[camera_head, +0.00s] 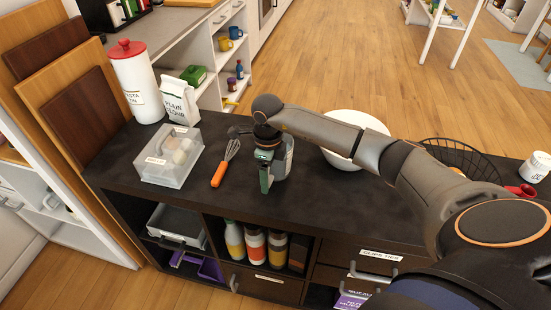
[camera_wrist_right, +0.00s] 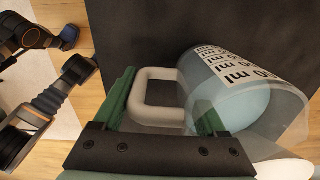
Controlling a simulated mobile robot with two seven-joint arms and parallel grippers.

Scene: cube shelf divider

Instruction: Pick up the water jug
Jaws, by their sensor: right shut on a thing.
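The water jug (camera_wrist_right: 262,90) is clear, with a white "ml" scale label and a pale handle (camera_wrist_right: 142,92). In the right wrist view it lies across the right half, close to my fingers. In the head view the jug (camera_head: 284,160) is mostly hidden behind my right gripper, over the dark counter. My right gripper (camera_head: 267,165) points down there and is shut on the jug at its handle side, with its green finger pads (camera_wrist_right: 165,112) on either side of the handle. I cannot tell whether the jug touches the counter. My left gripper is not seen.
On the dark counter (camera_head: 230,207), a whisk (camera_head: 220,175) with orange handle lies just left, beside a clear lidded box (camera_head: 168,157). A white bowl (camera_head: 355,125) and black wire basket (camera_head: 462,158) stand to the right. A flour bag (camera_head: 180,100) and white canister (camera_head: 139,85) stand at back left.

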